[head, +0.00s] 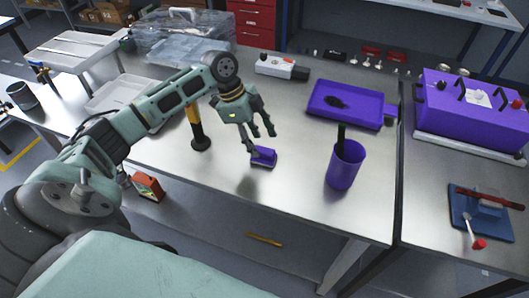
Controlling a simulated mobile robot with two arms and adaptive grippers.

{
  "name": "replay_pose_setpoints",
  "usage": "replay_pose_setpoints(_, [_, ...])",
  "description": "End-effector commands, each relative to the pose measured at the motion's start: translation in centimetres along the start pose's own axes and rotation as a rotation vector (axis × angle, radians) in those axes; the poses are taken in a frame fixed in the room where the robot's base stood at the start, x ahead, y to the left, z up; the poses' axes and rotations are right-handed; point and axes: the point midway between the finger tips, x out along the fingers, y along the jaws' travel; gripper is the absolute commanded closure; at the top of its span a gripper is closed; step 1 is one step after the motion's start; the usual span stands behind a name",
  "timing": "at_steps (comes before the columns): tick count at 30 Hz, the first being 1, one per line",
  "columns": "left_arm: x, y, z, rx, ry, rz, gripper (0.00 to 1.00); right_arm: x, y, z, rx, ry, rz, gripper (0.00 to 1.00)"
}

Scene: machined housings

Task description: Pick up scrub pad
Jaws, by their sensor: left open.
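The scrub pad looks to be the small purple block (264,157) with a darker edge, lying flat on the metal bench (300,202) in the head view. My left gripper (262,142) is above and around its far side, fingers pointing down, open. One finger comes down close to the pad's left side; I cannot tell whether it touches. The other fingers are to the right and a little above. My right gripper is not in view.
A purple cup (345,167) with a dark handle in it stands to the right. A purple tray (350,106) lies behind it. A black and yellow upright tool (197,133) stands left of the gripper. The bench front is clear.

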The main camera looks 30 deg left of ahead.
Motion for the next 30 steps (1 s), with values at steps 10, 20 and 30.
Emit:
replay_pose_setpoints(10, [4.4,0.3,0.2,0.0,0.0,0.001,0.46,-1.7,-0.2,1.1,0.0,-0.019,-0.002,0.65])
replay_pose_setpoints(20, [4.6,0.3,0.3,0.001,-0.001,0.0,0.53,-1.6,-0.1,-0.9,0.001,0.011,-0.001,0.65])
replay_pose_setpoints(30, [4.5,0.3,0.2,0.001,-0.001,0.0,0.83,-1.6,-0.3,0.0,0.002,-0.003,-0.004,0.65])
